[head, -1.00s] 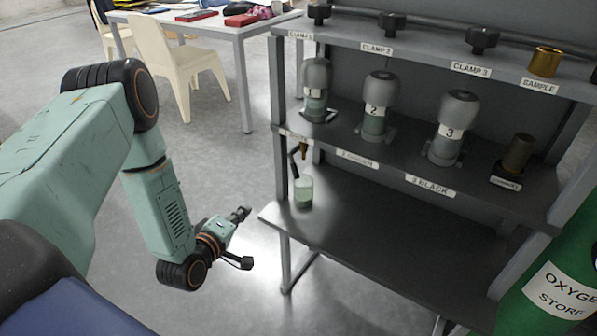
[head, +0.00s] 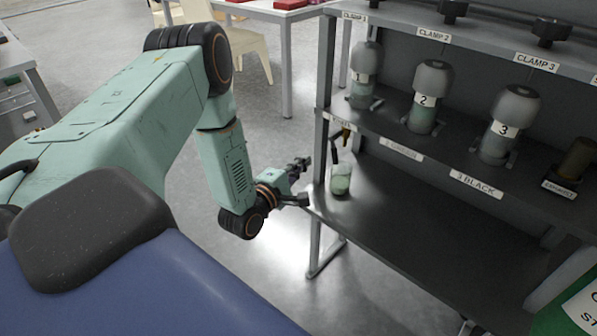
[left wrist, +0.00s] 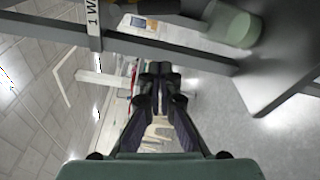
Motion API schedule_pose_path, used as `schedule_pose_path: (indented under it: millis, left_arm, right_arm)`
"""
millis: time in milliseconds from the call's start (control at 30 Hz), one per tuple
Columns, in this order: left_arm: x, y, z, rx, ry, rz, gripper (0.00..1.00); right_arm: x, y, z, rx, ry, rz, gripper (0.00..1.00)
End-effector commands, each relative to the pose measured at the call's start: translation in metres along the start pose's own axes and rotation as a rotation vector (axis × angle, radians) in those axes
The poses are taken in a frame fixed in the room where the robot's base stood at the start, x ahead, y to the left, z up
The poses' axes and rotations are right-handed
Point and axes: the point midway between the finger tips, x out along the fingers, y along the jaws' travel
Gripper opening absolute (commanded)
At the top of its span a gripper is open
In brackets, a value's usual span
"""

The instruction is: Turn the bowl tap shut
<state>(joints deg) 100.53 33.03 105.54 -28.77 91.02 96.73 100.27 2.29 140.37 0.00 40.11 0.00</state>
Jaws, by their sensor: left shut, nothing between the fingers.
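A small brass tap (head: 346,132) hangs under the left end of the middle shelf, with a black part (head: 335,152) beside it. I cannot tell the tap's handle position. Below it a clear bowl or cup (head: 341,180) with pale green liquid stands on the lower shelf; it also shows in the left wrist view (left wrist: 232,25). My left gripper (head: 304,162) is shut and empty, just left of the rack's left post, apart from tap and cup. Its closed fingers show in the left wrist view (left wrist: 160,72). My right gripper is out of view.
The rack's left post (head: 325,110) stands between my left gripper and the tap. The lower shelf (head: 430,225) is clear right of the cup.

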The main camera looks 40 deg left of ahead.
Motion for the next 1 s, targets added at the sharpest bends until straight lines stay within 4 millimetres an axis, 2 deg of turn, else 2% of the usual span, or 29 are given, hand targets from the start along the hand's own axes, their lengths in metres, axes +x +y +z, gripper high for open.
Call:
schedule_pose_path:
  millis: [100,333,600,1000]
  left_arm:
    - [0.023,-0.001,0.001,0.002,-0.004,0.003,0.00]
    - [0.057,-0.002,0.003,0.002,-0.005,0.000,0.00]
    - [0.043,-0.001,0.033,0.000,-0.004,-0.002,0.00]
    - [0.041,0.000,0.039,0.001,-0.002,-0.001,0.00]
  right_arm:
    - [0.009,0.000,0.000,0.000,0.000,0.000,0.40]
    - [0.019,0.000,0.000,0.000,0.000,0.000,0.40]
    - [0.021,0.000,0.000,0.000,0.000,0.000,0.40]
    - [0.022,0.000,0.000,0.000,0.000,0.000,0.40]
